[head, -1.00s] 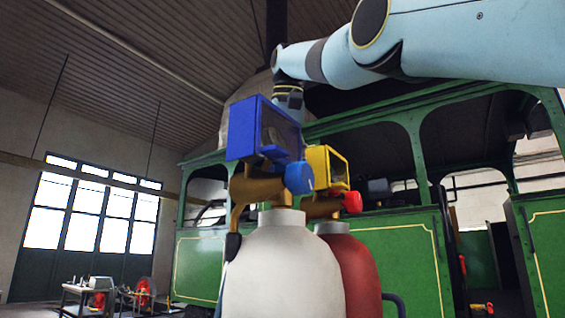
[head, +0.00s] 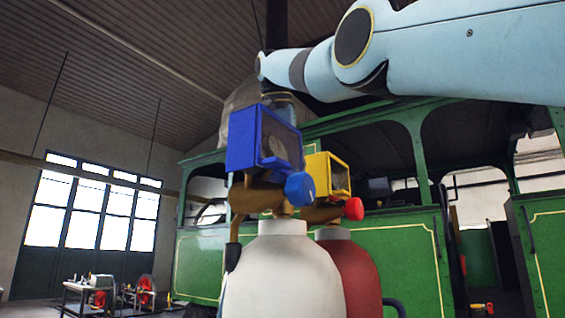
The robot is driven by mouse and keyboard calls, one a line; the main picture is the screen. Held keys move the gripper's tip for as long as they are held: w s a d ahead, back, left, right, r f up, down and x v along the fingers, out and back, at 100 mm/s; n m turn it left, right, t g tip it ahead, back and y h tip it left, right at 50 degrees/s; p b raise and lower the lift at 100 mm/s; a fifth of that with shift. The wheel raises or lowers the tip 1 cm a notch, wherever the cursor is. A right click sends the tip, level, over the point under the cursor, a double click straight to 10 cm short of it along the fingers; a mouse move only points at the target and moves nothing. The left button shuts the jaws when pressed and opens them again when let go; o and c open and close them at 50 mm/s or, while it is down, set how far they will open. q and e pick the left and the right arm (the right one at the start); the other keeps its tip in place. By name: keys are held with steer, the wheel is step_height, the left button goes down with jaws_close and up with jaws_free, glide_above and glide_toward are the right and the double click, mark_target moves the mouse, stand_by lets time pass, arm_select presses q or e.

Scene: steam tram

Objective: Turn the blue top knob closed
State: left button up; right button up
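A white gas bottle (head: 280,275) stands in front, with a brass-coloured valve (head: 255,195) on its neck. A round blue knob (head: 300,188) sits on the right side of that valve. A blue gauge box (head: 245,138) with a clear front is above the valve. My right arm (head: 310,70) reaches in from the upper right, and its wrist (head: 278,101) points down behind the blue box. My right gripper is mostly hidden by the box; its fingers and any contact with a top knob cannot be made out. My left gripper is out of view.
A red bottle (head: 352,275) with a yellow gauge box (head: 313,170) and red knob (head: 353,208) stands close behind, right of the white one. A green steam tram (head: 400,255) fills the background. A small workbench (head: 85,290) is at far left.

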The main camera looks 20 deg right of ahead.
steer(key=m+p, duration=0.2)
steer(key=m+g+h+p, duration=0.1)
steer(key=m+p, duration=0.1)
steer(key=p, duration=0.1)
steer(key=shift+w+a+r+m, duration=0.1)
steer(key=shift+r+m, duration=0.1)
steer(key=shift+m, duration=0.1)
steer(key=shift+f+m+h+p, duration=0.15)
steer(key=shift+m+h+p, duration=0.25)
steer(key=shift+m+p, duration=0.45)
steer(key=o, duration=1.2)
steer(key=shift+g, duration=0.3)
